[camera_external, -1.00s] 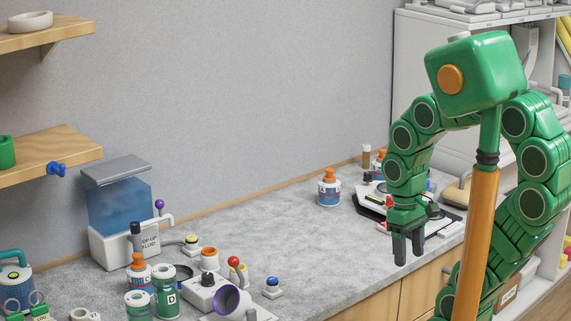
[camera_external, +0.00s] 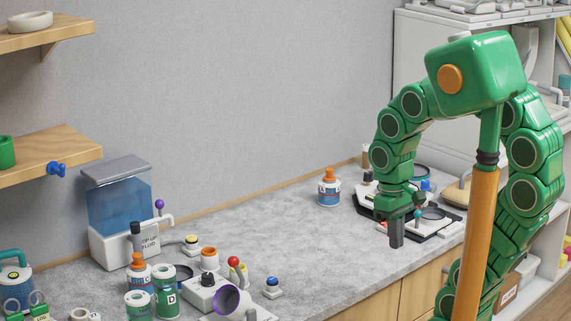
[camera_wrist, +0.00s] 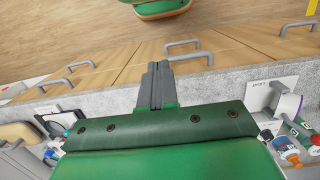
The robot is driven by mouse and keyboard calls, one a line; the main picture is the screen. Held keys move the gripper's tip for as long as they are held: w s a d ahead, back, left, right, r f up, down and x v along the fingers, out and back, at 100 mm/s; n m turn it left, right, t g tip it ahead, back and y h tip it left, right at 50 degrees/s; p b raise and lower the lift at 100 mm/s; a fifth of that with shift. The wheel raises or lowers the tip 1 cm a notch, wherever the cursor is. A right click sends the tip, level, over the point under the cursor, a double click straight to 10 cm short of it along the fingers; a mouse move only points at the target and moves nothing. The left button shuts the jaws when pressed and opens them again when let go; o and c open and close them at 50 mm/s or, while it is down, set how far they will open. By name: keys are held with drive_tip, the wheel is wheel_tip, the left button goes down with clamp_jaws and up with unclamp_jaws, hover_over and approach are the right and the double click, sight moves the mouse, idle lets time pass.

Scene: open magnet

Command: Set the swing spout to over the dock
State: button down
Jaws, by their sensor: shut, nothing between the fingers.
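The fluid tank (camera_external: 122,205) stands on the counter at left, with blue liquid and a white base. A white spout (camera_external: 163,219), with a purple knob (camera_external: 159,204) by it, sticks out to the right from the tank's base, apart from my gripper. No dock is clearly labelled; a white plate with unreadable lettering (camera_wrist: 262,92) and a purple-lined cup (camera_wrist: 287,107) lies at right in the wrist view. My gripper (camera_external: 396,241) is shut and empty, pointing down at the counter's front edge, right of the tank. Its shut fingers also show in the wrist view (camera_wrist: 156,70).
A black-framed device (camera_external: 440,222) is beside my gripper. The middle counter (camera_external: 300,240) is clear.

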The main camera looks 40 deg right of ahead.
drive_tip(key=w+a+r+t, duration=0.1)
drive_tip(key=w+a+r, duration=0.2)
drive_tip(key=w, duration=0.8)
drive_tip(key=w+a+r+m+t+h, duration=0.15)
drive_tip(key=w+r, duration=0.25)
drive_tip(key=w, duration=0.7)
drive_tip(key=w+a+r+y, duration=0.1)
drive_tip(key=w+a+r, duration=0.2)
drive_tip(key=w, duration=0.8)
drive_tip(key=w+a+f+t, duration=0.1)
drive_tip(key=w+a+t, duration=0.2)
drive_tip(key=w+a, duration=1.6)
drive_tip(key=w, duration=0.3)
drive_tip(key=shift+a, duration=0.25)
drive_tip(key=shift+f+m, duration=0.25)
drive_tip(key=x, duration=0.9)
drive_tip(key=shift+f, duration=0.4)
